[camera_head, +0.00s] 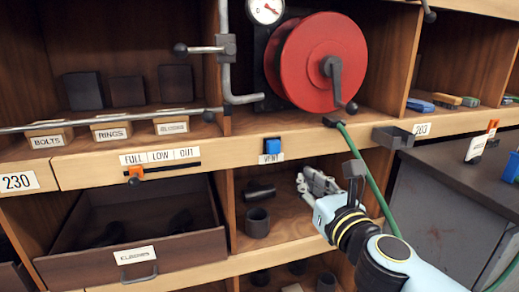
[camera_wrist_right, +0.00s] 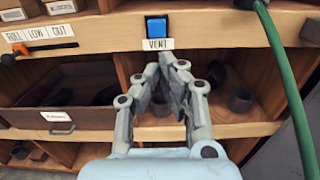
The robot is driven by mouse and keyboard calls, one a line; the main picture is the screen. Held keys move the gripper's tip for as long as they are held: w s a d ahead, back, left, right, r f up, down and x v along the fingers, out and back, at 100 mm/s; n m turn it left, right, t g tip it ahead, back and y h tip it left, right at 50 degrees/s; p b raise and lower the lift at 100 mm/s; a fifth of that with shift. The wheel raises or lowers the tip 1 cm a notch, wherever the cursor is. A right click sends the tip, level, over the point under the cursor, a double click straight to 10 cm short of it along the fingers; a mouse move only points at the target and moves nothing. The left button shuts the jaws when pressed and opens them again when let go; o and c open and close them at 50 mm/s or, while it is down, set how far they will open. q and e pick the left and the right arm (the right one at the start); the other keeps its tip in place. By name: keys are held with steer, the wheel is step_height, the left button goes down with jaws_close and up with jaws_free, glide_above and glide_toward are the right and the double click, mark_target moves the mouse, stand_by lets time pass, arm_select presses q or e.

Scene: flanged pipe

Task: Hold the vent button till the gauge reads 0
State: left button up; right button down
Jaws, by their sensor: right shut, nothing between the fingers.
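The blue vent button (camera_head: 272,146) sits on the shelf's front edge above a VENT label (camera_head: 271,158). It also shows at the top of the right wrist view (camera_wrist_right: 156,27). The round white gauge (camera_head: 266,10) is at the top edge of the head view, partly cut off. Its red needle points to the right and down; the numbers are too small to read. My right gripper (camera_head: 303,180) is shut and empty, below and right of the button. In the wrist view its fingertips (camera_wrist_right: 172,62) are just below the label, apart from the button. My left gripper is not in view.
A red reel (camera_head: 316,62) with a crank stands right of the gauge. A green hose (camera_head: 369,175) runs down past my right arm. An open drawer (camera_head: 138,252) is lower left.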

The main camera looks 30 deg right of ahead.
steer(key=p, duration=0.1)
glide_toward(279, 148)
steer(key=x, duration=0.7)
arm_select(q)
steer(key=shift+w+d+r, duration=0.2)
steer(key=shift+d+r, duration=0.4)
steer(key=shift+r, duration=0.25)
arm_select(e)
steer(key=shift+w+d, duration=0.1)
steer(key=shift+w, duration=0.05)
